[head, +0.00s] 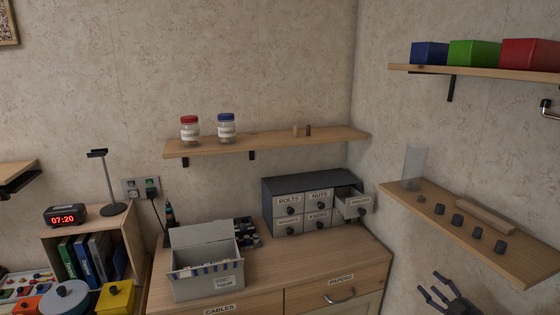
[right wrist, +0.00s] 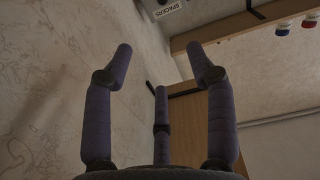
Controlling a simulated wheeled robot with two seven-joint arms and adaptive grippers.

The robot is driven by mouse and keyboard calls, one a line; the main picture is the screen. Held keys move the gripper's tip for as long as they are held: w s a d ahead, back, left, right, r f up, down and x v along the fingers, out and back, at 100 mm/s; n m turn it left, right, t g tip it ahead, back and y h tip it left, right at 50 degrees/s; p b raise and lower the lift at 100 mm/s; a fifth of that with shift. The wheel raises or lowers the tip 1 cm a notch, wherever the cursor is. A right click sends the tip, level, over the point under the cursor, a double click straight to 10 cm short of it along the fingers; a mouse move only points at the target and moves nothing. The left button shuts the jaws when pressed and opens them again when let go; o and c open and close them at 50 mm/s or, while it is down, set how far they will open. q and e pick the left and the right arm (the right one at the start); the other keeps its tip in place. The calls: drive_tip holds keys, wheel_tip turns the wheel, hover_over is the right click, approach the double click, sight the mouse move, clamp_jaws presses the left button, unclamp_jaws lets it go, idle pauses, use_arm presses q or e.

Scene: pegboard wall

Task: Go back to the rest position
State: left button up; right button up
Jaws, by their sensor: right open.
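My right gripper (head: 440,291) is at the bottom right of the head view, below the right wall shelf. Its fingers are spread and hold nothing. In the right wrist view its dark fingers (right wrist: 160,65) stand apart with only wall and furniture behind them. My left gripper does not show in the head view.
A drawer cabinet (head: 312,187) with one drawer pulled out (head: 354,205) and a grey file box (head: 208,280) stand on the dresser. A middle shelf (head: 270,143) holds two jars.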

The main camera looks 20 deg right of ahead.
drive_tip(key=w+a+f+m+g, duration=0.1)
drive_tip(key=w+a+f+m, duration=0.1)
drive_tip(key=w+a+f, duration=0.3)
drive_tip(key=w+a+f+m+g, duration=0.1)
drive_tip(key=w+a+f+m, duration=0.1)
drive_tip(key=a+f, duration=0.35)
drive_tip(key=a+f+m+g+y, duration=0.1)
drive_tip(key=a+f+g, duration=0.3)
drive_tip(key=a+f, duration=1.1)
drive_tip(key=s+a+f+g+y, duration=0.1)
drive_tip(key=s+a+f+g, duration=0.25)
drive_tip(key=a, duration=0.45)
drive_tip(key=s+a+f+g+y, duration=0.25)
drive_tip(key=s+a+f, duration=0.25)
drive_tip(key=a, duration=0.4)
drive_tip(key=s+a+f+g, duration=0.1)
drive_tip(key=s+a+g, duration=0.1)
drive_tip(key=s+a, duration=0.2)
drive_tip(key=s+a+f+n+g+p, duration=0.1)
drive_tip(key=s+a, duration=0.4)
drive_tip(key=s, duration=0.5)
drive_tip(key=shift+s+a+f+g, duration=0.25)
drive_tip(key=shift+s+f+g, duration=0.2)
drive_tip(key=shift+g, duration=0.75)
drive_tip(key=shift+w, duration=0.2)
